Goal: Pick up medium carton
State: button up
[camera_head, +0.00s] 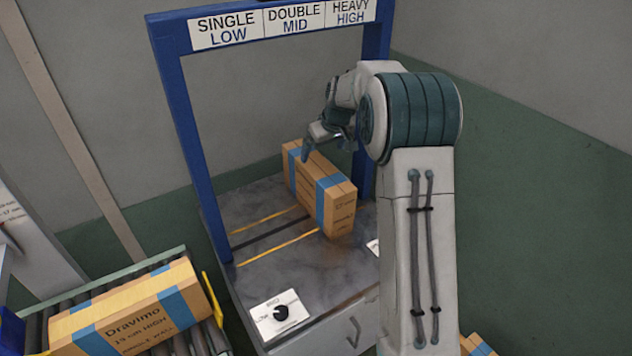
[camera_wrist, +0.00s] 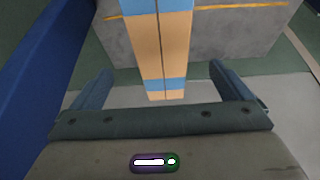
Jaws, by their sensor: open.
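A tan carton with blue tape bands (camera_head: 325,193) stands on the grey worktable under the blue frame. Its narrow top shows in the wrist view (camera_wrist: 163,45), running between my two fingers. My gripper (camera_head: 322,143) is above the far end of this carton, with its fingers open; contact cannot be told. A second carton (camera_head: 130,315), labelled "Dravimo 19 cm HIGH", lies on a roller conveyor at the lower left. Neither visible label says "medium", so I cannot tell which carton is the medium one.
A blue frame (camera_head: 184,130) with signs SINGLE LOW, DOUBLE MID and HEAVY HIGH spans the table (camera_head: 235,210). Another carton (camera_head: 477,346) shows partly at the bottom right. The table left of the standing carton is clear.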

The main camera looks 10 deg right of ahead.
aim_at(317, 165)
jog(key=x, duration=0.7)
jog(key=shift+s+p, duration=0.1)
jog(key=shift+p, duration=0.3)
jog(key=shift+p+x, duration=0.85)
jog(key=shift+x, duration=1.9)
jog(key=shift+s, duration=0.2)
jog(key=c, duration=1.5)
jog(key=shift+r, duration=0.1)
